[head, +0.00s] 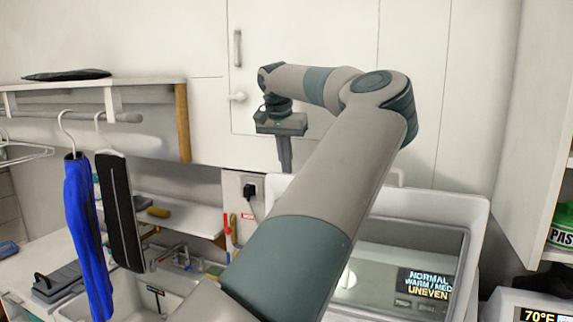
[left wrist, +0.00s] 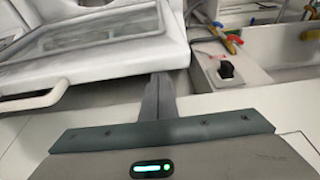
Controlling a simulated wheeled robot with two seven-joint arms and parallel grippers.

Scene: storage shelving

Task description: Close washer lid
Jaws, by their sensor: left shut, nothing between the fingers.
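The washer lid (head: 478,215) is a white frame with a glass pane, standing raised at the lower right of the head view. My left arm hides its left part. In the left wrist view the lid (left wrist: 100,70) fills the upper left, with a white handle (left wrist: 35,98) on its near edge. My left gripper (head: 285,170) points down near the wall, by the lid's upper left corner. Its fingers (left wrist: 158,90) are shut and empty, and overlap the lid's edge in the wrist view. I cannot tell whether they touch. My right gripper is not in view.
Blue trousers (head: 85,225) and a dark garment (head: 120,210) hang at left. White cabinets (head: 300,40) stand behind. A second display (head: 540,315) is at the lower right.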

